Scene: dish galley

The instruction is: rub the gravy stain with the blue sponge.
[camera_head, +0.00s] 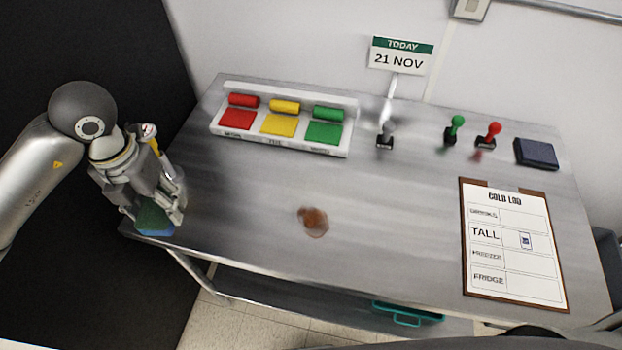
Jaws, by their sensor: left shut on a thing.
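The brown gravy stain (313,222) is a small patch on the steel table (390,195), left of the table's middle and toward its front. My left gripper (158,208) is at the table's left front corner, left of the stain and well apart from it. It is shut on the blue sponge (154,231), which has a green upper part and a blue lower part. The gripper's fingers partly cover the sponge. I cannot tell whether the sponge touches the table. My right gripper is not in view.
A white tray (281,152) with red, yellow and green rolls and pads stands at the back left. Green (454,130) and red (489,136) stamps, a dark pad (536,153) and a date sign (399,56) stand behind. A clipboard (512,244) lies at right. Table around the stain is clear.

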